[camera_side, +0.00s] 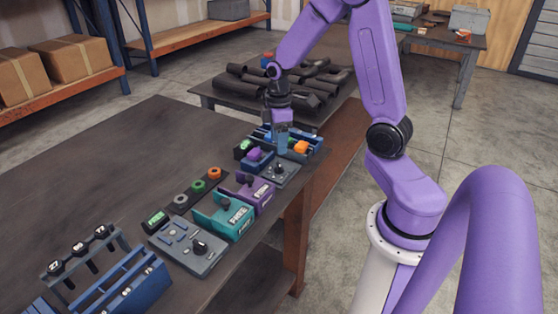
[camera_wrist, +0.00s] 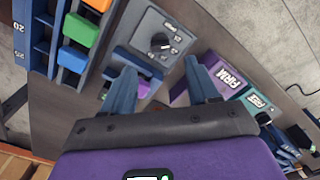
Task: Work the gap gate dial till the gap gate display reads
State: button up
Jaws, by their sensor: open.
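A grey dial box (camera_wrist: 143,27) with a black knob (camera_wrist: 160,42) and small markings around it lies ahead of my fingers in the wrist view; the box also shows in the side view (camera_side: 284,177). My gripper (camera_wrist: 163,78) is open and empty, its two blue fingers apart, with the knob beyond the space between them. In the side view my gripper (camera_side: 283,148) is above and just behind this box. I cannot read the display or tell which dial is the gap gate's.
A purple box (camera_wrist: 222,75) marked FIRM and a teal box (camera_wrist: 257,102) stand beside the dial box. A blue rack with green (camera_wrist: 80,30), orange and blue blocks is on the other side. The bench (camera_side: 100,165) is clear at left.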

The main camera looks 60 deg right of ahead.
aim_at(279, 164)
notch_tip(279, 164, down, 8)
jog(key=shift+r, duration=0.15)
dwell(0.3)
jog(key=c, duration=1.1)
